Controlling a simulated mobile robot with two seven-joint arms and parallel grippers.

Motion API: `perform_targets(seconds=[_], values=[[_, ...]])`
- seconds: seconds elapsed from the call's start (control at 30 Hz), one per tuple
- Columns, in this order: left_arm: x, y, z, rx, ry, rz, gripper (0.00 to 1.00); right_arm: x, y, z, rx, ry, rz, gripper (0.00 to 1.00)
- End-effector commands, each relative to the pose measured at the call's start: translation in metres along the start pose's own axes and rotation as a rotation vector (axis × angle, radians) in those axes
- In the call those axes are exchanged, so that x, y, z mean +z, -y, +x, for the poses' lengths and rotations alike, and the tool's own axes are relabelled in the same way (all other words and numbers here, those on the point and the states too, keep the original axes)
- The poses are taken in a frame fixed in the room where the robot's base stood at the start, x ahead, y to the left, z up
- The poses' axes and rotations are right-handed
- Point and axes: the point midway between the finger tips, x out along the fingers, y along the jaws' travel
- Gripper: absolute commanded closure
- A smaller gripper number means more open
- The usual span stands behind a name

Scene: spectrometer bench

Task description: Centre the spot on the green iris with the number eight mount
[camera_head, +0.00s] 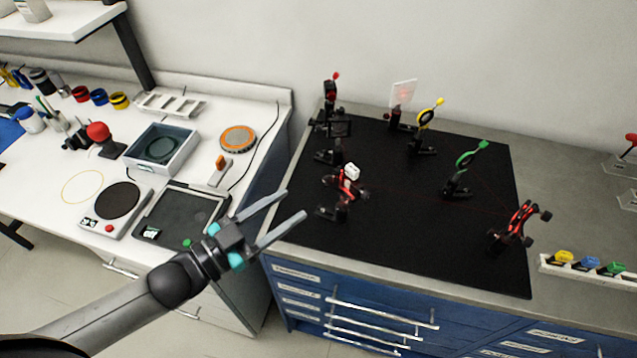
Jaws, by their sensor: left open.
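The green iris (468,159) stands on a black post right of the middle of the black breadboard (405,240). Red-and-black mounts stand at the board's front left (345,191), front right (514,226) and back left (331,96). I cannot read any number on them, so I cannot tell which is number eight. A faint red line crosses the board. A spot on the green iris cannot be made out. My left gripper (294,204) is open and empty, its fingers pointing right near the board's left edge, left of the front-left mount. My right gripper is out of view.
A yellow iris (430,111) and a pale card with a reddish mark (403,93) stand at the back of the board. A dark square-framed piece (341,130) stands near its left. Coloured knobs sit in a white rack (590,277) at right. The board's front middle is clear.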

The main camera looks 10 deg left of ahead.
Motion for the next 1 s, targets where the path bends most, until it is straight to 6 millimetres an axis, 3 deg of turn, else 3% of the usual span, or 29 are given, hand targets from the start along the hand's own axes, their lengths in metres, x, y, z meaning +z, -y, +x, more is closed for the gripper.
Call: perform_targets(seconds=[0.5,1.0], values=[[-0.001,0.001,0.070,-0.001,-0.002,0.001,0.48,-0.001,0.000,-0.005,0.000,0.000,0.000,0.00],[0.000,0.000,0.082,0.000,0.000,0.001,0.48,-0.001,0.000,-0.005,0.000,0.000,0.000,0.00]])
